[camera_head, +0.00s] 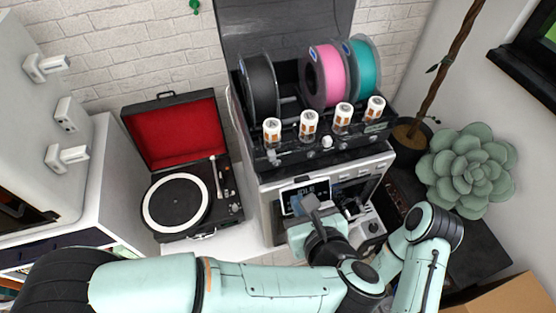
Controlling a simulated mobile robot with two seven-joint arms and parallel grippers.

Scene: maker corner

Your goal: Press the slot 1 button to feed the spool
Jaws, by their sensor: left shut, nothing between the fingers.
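The spool unit sits on top of the printer (270,195), with a black spool (260,88), a pink spool (328,75) and a teal spool (364,66) in it. There is a gap between the black and pink spools. Several white cylinders with orange labels line its front; the leftmost (272,130) is below the black spool. Small controls show on the front strip (298,152), but I cannot read any slot numbers. My left gripper (309,203) is shut and empty, in front of the printer's lit screen (303,189), lower than the strip. My right gripper is out of view.
A record player (177,205) with an open red lid stands left of the printer. A potted plant (408,132) and a green succulent (468,170) stand to the right. A white cabinet (55,110) is at far left. A cardboard box (505,300) is at lower right.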

